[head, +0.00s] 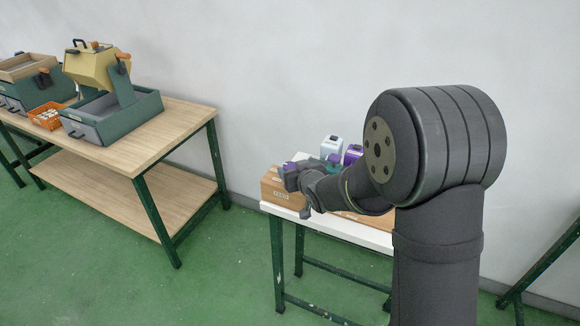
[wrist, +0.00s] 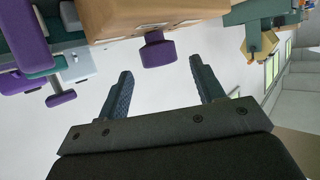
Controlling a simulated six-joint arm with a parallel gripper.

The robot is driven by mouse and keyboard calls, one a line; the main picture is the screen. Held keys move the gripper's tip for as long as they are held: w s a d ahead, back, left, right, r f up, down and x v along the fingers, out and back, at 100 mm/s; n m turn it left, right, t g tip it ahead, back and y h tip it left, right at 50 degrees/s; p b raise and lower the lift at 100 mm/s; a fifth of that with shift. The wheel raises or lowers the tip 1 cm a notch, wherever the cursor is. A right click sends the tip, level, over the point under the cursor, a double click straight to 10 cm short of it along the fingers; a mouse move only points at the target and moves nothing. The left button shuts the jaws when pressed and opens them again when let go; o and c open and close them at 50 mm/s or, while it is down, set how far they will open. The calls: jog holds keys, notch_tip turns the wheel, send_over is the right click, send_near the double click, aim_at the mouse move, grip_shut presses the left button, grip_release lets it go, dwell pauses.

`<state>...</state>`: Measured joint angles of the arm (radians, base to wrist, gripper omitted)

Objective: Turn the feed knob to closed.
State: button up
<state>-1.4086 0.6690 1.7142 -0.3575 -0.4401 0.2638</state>
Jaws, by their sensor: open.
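The feed knob (wrist: 158,52) is a purple knob on a short stem on a wooden box (wrist: 115,18), seen in the wrist view. The box also shows in the head view (head: 280,193) on the white table, with a pale label on its front. My gripper (wrist: 160,68) is open and empty, its two dark fingers on either side of the knob in the picture. The knob appears beyond the fingertips, not touching them. In the head view my gripper (head: 292,180) is beside the box and partly hides it. I cannot read the knob's setting.
Purple-topped and pale containers (head: 332,146) stand behind my arm on the white table (head: 350,232). A wooden workbench (head: 178,128) at left holds a yellow hopper (head: 92,68), green-grey trays and an orange basket (head: 46,116). Green floor lies free between the tables.

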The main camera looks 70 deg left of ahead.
aim_at(292, 166)
jog(key=shift+x, duration=2.25)
jog(key=c, duration=1)
jog(key=shift+w+n+g, duration=0.1)
jog(key=shift+n+g, duration=0.6)
jog(key=shift+g, duration=0.1)
jog(key=shift+n+g+h, duration=0.3)
jog(key=shift+n+g, duration=0.8)
jog(key=shift+g, duration=0.2)
jog(key=shift+n+g+h, duration=1)
jog(key=shift+n+g, duration=0.9)
jog(key=shift+g, duration=0.3)
